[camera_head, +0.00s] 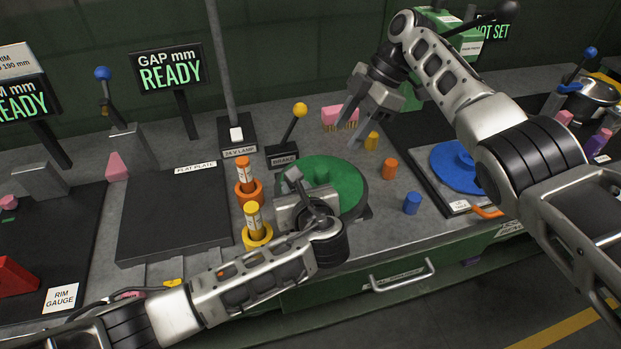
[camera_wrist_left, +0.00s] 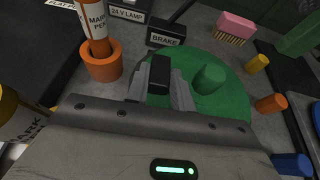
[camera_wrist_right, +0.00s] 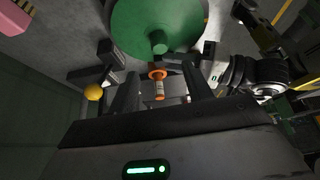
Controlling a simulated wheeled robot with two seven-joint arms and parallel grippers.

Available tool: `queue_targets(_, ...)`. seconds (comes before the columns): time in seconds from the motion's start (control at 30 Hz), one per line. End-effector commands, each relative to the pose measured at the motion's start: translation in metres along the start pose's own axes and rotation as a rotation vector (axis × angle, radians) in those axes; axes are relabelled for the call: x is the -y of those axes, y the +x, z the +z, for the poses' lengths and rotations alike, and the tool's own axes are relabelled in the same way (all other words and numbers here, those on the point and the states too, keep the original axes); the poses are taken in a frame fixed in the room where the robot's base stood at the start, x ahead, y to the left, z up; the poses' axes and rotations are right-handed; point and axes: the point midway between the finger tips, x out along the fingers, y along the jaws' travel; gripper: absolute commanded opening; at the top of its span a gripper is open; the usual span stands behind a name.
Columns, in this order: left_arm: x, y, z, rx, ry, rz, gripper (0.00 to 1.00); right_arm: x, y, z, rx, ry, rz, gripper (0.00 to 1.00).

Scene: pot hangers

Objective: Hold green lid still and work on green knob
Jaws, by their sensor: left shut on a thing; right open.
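The round green lid (camera_head: 345,185) lies flat on the bench, with its upright green knob (camera_head: 322,174) near the middle. Both also show in the left wrist view, the lid (camera_wrist_left: 225,105) and the knob (camera_wrist_left: 209,79). My left gripper (camera_head: 296,182) is shut at the lid's near-left edge, beside the knob and apart from it; the exact grip is partly hidden. My right gripper (camera_head: 350,115) is open and empty, raised behind and right of the lid. The right wrist view shows the lid (camera_wrist_right: 180,22) and knob (camera_wrist_right: 160,43) beyond its spread fingers.
Marker pens stand in an orange holder (camera_head: 249,194) and a yellow holder (camera_head: 257,236), left of the lid. The brake lever (camera_head: 294,125) rises behind it. Orange (camera_head: 390,168), yellow (camera_head: 371,141) and blue (camera_head: 412,203) pegs stand to its right, before a blue disc (camera_head: 447,178).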

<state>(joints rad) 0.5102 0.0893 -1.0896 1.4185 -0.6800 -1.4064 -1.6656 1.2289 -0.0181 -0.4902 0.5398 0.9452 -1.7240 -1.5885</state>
Motion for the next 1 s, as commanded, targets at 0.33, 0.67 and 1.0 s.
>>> queue_targets(0.33,0.000,0.000,0.000,-0.001,0.001,-0.001,0.00,-0.003,0.021,-0.038,0.333,-0.764,-0.165,0.50)
queue_targets(0.67,0.000,0.000,0.000,-0.001,0.001,0.000,0.00,-0.001,0.038,-0.044,0.429,-1.035,-0.271,0.50)
queue_targets(1.0,0.000,0.000,0.000,0.000,0.001,0.000,0.00,-0.001,0.080,-0.023,0.427,-1.031,-0.268,0.50)
